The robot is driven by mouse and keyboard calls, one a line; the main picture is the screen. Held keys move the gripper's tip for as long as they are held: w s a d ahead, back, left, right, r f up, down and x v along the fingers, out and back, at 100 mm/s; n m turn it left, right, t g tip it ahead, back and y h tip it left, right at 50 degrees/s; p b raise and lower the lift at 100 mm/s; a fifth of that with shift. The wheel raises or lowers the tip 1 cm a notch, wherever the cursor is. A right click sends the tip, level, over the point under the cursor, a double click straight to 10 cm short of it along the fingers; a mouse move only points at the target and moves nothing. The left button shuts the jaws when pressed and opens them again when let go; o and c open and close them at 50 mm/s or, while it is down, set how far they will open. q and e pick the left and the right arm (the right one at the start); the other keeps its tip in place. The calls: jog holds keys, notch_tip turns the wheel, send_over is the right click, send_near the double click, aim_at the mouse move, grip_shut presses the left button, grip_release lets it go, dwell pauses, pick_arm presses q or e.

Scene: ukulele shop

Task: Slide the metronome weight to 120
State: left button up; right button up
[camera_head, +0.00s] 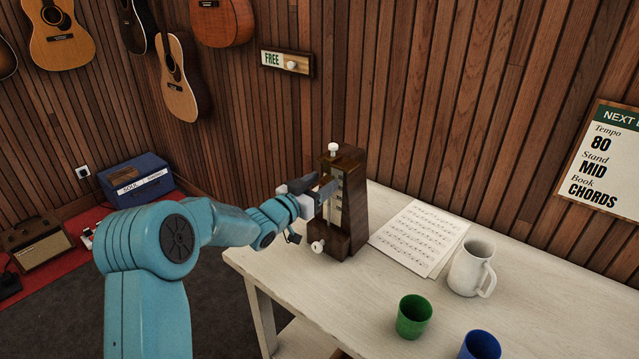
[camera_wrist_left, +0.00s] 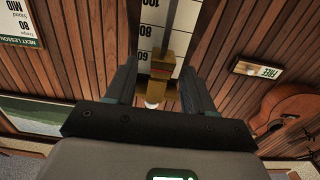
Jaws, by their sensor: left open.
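The metronome (camera_head: 352,228) is a dark wooden upright case on the table, with a pale scale on its front and white knobs on top and at its lower front. My left gripper (camera_head: 316,188) is open at the upper front of the case. In the left wrist view the scale (camera_wrist_left: 146,40) is upside down and reads 100, 80 and 60. A brass-coloured block (camera_wrist_left: 165,66), apparently the weight on the rod (camera_wrist_left: 170,22), shows between the spread fingers (camera_wrist_left: 157,85), near the 60 end. I cannot tell any contact. My right gripper is not in view.
Sheet music (camera_head: 420,237), a white mug (camera_head: 471,267), a green cup (camera_head: 413,316) and a blue cup (camera_head: 480,345) stand right of the metronome on the table (camera_head: 340,300). A wall sign (camera_head: 603,160) reads Tempo 80. A small FREE sign (camera_head: 287,64) hangs behind.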

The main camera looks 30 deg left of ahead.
pick_arm(q)
jog(key=shift+w+f, duration=0.1)
grip_shut()
notch_tip(320, 180, down, 10)
jog(key=b, duration=0.9)
jog(key=shift+a+f+b, duration=0.1)
jog(key=shift+f+b, duration=0.05)
jog(key=shift+b, duration=0.2)
grip_release()
jog(key=shift+r, duration=0.25)
jog(key=shift+f, duration=0.1)
jog(key=s+a+b, duration=0.1)
jog(key=s, duration=1.5)
jog(key=shift+s+b, duration=0.2)
jog(key=shift+b, duration=0.1)
